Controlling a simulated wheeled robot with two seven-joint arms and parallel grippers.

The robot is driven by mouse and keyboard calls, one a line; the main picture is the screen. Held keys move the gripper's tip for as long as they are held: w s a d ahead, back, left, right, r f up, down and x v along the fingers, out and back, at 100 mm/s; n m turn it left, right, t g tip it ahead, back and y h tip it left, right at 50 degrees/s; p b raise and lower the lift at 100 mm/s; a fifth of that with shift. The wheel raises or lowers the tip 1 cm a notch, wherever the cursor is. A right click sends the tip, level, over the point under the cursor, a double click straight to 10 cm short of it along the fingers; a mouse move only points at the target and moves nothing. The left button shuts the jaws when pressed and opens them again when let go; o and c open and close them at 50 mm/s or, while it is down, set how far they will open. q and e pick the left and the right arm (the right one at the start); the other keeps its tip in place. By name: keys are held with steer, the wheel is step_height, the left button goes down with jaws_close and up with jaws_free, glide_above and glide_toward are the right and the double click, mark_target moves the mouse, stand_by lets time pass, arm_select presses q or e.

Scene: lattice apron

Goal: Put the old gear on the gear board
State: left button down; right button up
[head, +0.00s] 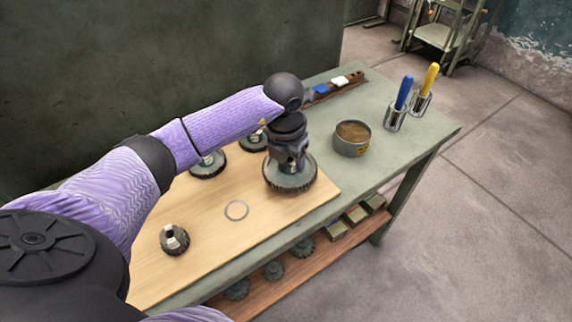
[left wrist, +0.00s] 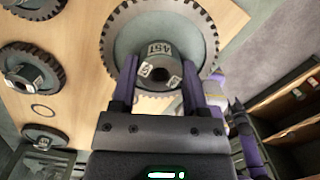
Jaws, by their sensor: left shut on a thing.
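My left gripper (head: 290,158) is shut on the hub of a large grey toothed gear (head: 291,181) at the right end of the wooden gear board (head: 200,262). In the left wrist view, my left gripper's fingers (left wrist: 160,80) stand on either side of the hub of this gear (left wrist: 126,42), which bears small white labels. The gear looks level and is at or just above the board; I cannot tell if it touches. Whether it is the old gear is not clear.
Two gears (head: 208,167) (head: 254,143) stand at the board's back, and a small gear (head: 174,240) at its front left. A thin ring (head: 236,210) lies mid-board. A round tin (head: 351,139) and metal cups (head: 395,120) with blue and yellow handles stand right on the bench.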

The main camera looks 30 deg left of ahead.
mark_target(289, 169)
arm_select(q)
step_height(289, 169, down, 4)
steer(key=shift+r+b, duration=0.25)
steer(key=shift+b, duration=0.2)
steer(key=shift+r, duration=0.1)
arm_select(e)
steer(key=shift+s+d+f, duration=0.15)
steer(key=shift+s+f, duration=0.25)
steer(key=shift+f, duration=0.1)
steer(key=shift+s, duration=0.1)
arm_select(q)
steer(key=shift+c, duration=0.5)
jaws_free()
